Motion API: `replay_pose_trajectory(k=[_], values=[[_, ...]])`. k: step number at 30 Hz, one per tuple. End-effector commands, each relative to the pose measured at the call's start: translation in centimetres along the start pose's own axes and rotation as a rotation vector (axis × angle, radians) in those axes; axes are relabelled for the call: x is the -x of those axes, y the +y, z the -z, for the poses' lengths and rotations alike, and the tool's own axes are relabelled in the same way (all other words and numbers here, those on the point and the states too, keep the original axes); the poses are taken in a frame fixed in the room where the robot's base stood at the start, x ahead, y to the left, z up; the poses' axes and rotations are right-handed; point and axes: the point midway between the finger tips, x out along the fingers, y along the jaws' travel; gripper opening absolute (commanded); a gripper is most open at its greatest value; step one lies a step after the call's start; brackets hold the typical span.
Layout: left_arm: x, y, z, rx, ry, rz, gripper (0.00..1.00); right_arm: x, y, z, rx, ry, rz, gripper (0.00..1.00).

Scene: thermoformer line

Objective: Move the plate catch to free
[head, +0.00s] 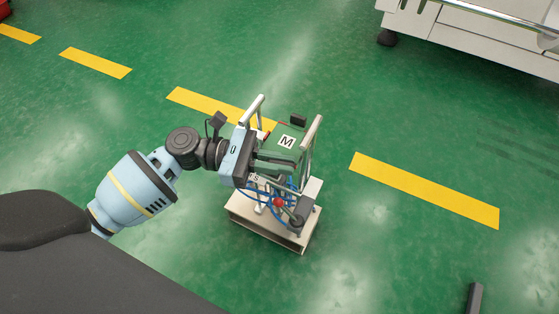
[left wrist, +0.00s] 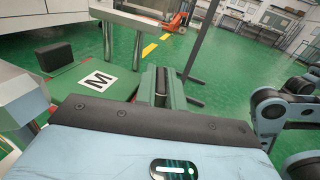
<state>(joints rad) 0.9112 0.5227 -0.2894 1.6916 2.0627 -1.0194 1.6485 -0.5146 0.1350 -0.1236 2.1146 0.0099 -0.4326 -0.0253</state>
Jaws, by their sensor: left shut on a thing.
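The small stand carries a green plate (head: 292,133) with a white M label, between two pale upright bars. The green plate also shows at the left of the left wrist view (left wrist: 84,92), with a black block on its far end. My left gripper (head: 280,163) reaches in from the left, at the near edge of the plate. Its fingers (left wrist: 162,88) are closed on a small part there, taken as the plate catch, mostly hidden between them. The catch's position cannot be read. My right gripper is not in view.
Below the gripper are blue hoses, a red knob (head: 278,202) and the stand's pale base (head: 262,229). The upright bars (head: 313,143) flank the gripper closely. Green floor with yellow dashes (head: 424,190) lies open around. A white machine (head: 480,35) stands at the top right.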

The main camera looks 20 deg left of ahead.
Motion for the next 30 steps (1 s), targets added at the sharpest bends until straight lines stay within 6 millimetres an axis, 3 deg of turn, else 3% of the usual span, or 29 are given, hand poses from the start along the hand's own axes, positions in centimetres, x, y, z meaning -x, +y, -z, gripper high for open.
replay_pose_trajectory(k=[16, 17, 21, 30], values=[[-0.05, -0.05, -0.06, -0.001, -0.001, 0.028, 0.0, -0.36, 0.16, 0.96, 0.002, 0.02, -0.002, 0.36], [-0.06, -0.05, -0.06, -0.001, -0.001, 0.028, 0.12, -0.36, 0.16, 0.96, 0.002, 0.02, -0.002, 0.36], [-0.06, -0.05, -0.05, -0.001, -0.001, 0.027, 0.3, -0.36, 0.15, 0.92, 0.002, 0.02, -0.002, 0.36], [0.04, -0.04, -0.02, 0.0, 0.0, 0.026, 0.33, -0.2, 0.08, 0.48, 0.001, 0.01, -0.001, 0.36]])
